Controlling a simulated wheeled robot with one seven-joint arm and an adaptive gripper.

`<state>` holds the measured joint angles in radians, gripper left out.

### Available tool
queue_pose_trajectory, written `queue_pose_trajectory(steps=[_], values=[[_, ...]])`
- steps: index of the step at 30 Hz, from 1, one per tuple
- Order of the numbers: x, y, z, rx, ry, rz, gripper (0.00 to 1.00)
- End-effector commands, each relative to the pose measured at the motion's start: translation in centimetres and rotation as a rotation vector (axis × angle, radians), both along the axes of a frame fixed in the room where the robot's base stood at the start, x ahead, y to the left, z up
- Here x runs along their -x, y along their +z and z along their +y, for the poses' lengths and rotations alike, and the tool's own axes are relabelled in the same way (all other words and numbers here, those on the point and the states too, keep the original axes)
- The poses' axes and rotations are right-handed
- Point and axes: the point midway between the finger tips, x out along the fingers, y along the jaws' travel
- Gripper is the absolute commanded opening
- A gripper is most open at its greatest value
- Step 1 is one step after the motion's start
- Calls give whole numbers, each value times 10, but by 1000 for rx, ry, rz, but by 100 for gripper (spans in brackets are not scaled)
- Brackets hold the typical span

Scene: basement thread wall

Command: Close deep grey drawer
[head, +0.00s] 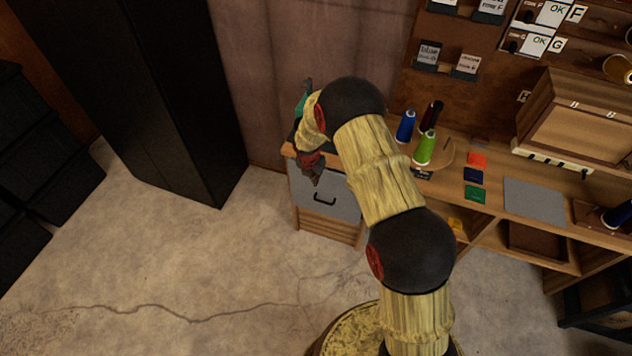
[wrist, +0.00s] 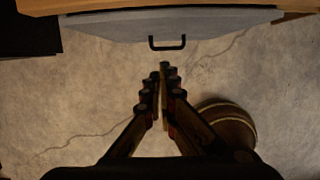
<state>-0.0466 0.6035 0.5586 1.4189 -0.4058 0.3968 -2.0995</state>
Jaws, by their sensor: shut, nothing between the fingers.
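The grey drawer (head: 340,203) is at the left end of the wooden bench, below its top. Its dark bar handle (head: 324,199) is on the front. The drawer front (wrist: 110,25) and handle (wrist: 167,47) also show at the top of the wrist view. The frames do not clearly show how far the drawer stands out. My gripper (head: 315,180) is in front of the drawer's upper part in the head view. In the wrist view my gripper (wrist: 161,72) is shut and empty, its fingertips pointing toward the handle, with a small gap in the picture.
The bench top (head: 520,172) holds a blue spool (head: 406,126), a green spool (head: 424,147), coloured cards and a wooden box (head: 580,125). A black cabinet (head: 150,90) stands at the left. The concrete floor (head: 180,260) before the drawer is clear.

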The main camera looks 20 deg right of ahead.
Motion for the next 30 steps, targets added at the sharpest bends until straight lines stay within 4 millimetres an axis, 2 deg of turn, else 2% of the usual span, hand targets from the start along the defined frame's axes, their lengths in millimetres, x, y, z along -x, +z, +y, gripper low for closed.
queue_pose_trajectory(steps=[8,15,20,26,30], values=[[0,17,-2,1,-3,-19,0],[36,19,-30,88,77,-49,0],[58,15,-37,105,73,-77,0],[55,12,-35,81,8,-108,0],[52,-1,-38,80,-1,-108,0]])
